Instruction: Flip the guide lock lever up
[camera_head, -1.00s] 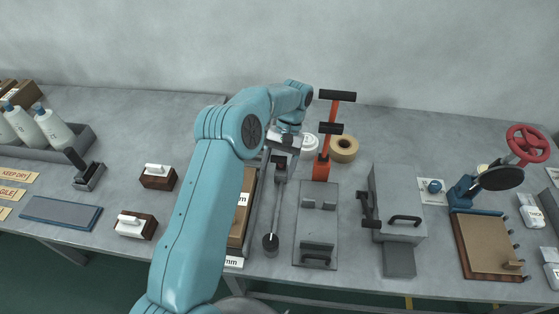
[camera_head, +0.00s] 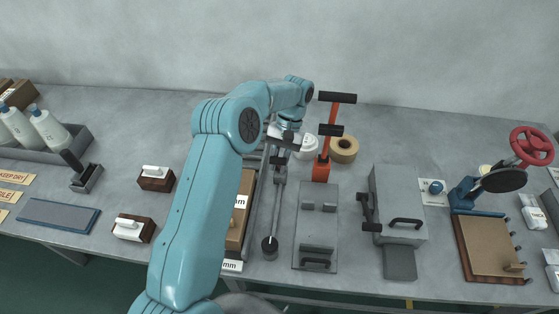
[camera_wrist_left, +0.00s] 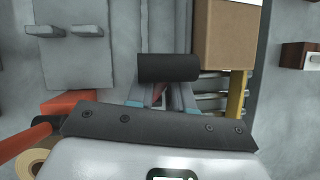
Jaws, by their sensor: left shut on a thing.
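The guide lock lever shows in the left wrist view as a black cylindrical grip (camera_wrist_left: 168,67) with a small reddish part below it. My left gripper (camera_wrist_left: 163,103) is shut on the lever, its teal-tipped fingers on either side of that reddish part. In the head view my left gripper (camera_head: 284,147) is over the rail fixture at the table's middle, and my wrist hides much of the lever there. A thin rod with a round dark end (camera_head: 270,247) runs along the fixture towards the front. My right gripper is in neither view.
A red press lever (camera_head: 333,128) with black crossbars and a tape roll (camera_head: 344,150) stand close right of my wrist. A cardboard box (camera_head: 235,235) lies left of the rail. A grey plate with blocks (camera_head: 316,230) is right of it. The back wall is clear.

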